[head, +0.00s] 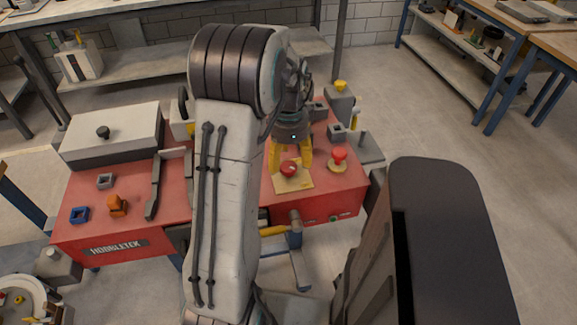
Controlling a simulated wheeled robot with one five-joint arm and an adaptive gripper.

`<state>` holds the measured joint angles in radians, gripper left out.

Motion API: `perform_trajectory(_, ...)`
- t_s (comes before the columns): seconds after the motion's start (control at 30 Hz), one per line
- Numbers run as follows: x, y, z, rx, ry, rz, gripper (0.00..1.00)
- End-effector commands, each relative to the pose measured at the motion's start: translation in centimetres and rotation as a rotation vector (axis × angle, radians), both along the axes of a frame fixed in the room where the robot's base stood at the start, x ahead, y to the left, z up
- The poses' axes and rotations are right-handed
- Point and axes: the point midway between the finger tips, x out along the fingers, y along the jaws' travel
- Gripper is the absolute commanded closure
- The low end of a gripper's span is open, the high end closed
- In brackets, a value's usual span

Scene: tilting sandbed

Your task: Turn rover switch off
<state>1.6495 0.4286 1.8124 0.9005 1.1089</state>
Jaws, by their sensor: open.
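A red round knob (289,169) sits on a tan square plate (294,184) on the red workbench. It may be the rover switch, but no label on it is readable. My gripper (291,158) points down over this knob, with its yellow fingers spread to the left and right of it. The fingers are open; I cannot tell whether they touch the knob or the plate. A second red knob (339,155) on a small yellowish base stands a little to the right. My arm hides the middle of the bench.
The red bench (120,226) also holds a grey lidded box (112,138), a blue square piece (80,214), an orange piece (117,206) and a grey square piece (105,181).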

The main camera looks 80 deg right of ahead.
Motion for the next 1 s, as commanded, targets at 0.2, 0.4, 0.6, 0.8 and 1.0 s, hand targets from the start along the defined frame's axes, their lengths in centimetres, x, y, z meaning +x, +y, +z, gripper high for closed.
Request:
perform_trajectory(0.2,0.0,0.0,-2.2,0.002,0.000,0.001,0.33)
perform_trajectory(0.4,0.0,0.0,-3.0,0.000,0.000,0.001,0.33)
perform_trajectory(0.6,0.0,0.0,-3.0,0.000,0.000,0.002,0.33)
perform_trajectory(0.8,0.0,0.0,-3.0,0.000,0.000,0.002,0.41)
perform_trajectory(1.0,0.0,0.0,-3.0,0.000,0.000,0.002,0.59)
